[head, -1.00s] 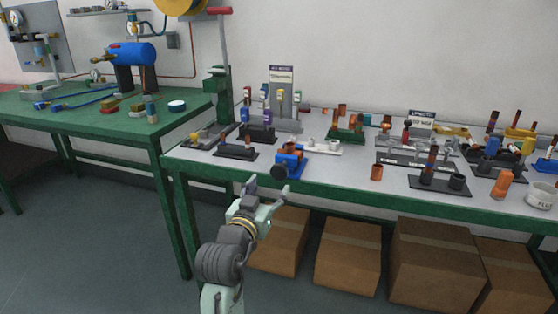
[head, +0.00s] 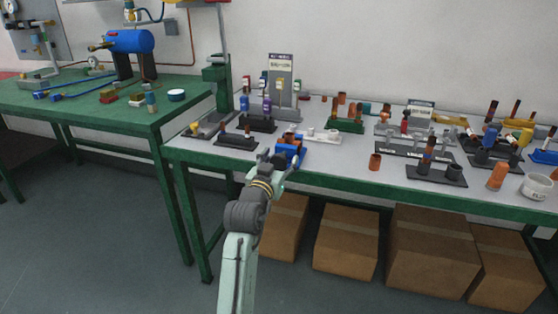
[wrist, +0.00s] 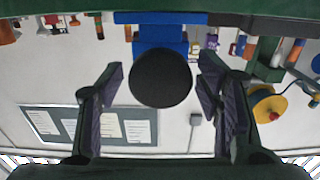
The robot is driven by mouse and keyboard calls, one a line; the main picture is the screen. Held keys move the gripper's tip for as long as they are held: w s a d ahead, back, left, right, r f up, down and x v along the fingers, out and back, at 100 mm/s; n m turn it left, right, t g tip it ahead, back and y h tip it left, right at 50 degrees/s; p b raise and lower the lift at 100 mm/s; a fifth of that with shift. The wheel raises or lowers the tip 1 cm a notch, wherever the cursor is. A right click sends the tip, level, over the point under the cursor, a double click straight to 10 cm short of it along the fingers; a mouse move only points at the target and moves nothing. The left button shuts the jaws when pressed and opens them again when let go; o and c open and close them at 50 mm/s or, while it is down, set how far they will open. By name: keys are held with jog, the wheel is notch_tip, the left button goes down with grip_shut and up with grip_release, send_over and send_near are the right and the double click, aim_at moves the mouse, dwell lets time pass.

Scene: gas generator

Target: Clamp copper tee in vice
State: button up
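The blue vice (head: 294,153) stands at the front edge of the workbench, with a copper-coloured piece (head: 291,138), apparently the tee, at its top. My gripper (head: 274,159) is just in front of the vice and partly covers it in the head view. In the wrist view the vice (wrist: 160,35) appears upside down, with its round black handle knob (wrist: 160,80) facing me. My gripper (wrist: 160,90) is open there, its fingers on either side of the knob with gaps visible. I cannot tell how the tee sits between the jaws.
The grey workbench (head: 335,178) holds several fittings on stands. A loose copper fitting (head: 375,162) stands to the right of the vice. A dark rack (head: 236,141) is to its left. Cardboard boxes (head: 345,240) are under the bench. A green table (head: 120,118) stands at left.

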jog(key=c, duration=1.1)
jog(key=shift+f+m+b, duration=0.1)
jog(key=shift+m+b, duration=0.2)
jog(key=shift+b, duration=0.25)
jog(key=m+b, duration=0.3)
jog(key=b, duration=0.1)
jog(key=shift+f+b, duration=0.2)
jog(key=shift+b, duration=0.2)
jog(key=m+b, duration=0.3)
jog(key=m, duration=0.1)
jog(key=shift+d+b, duration=0.1)
jog(key=shift+b, duration=0.25)
jog(key=shift+r+m+b, duration=0.15)
jog(key=shift+m+b, duration=1.25)
jog(key=shift+m, duration=0.5)
jog(key=shift+d, duration=0.1)
jog(key=o, duration=1.2)
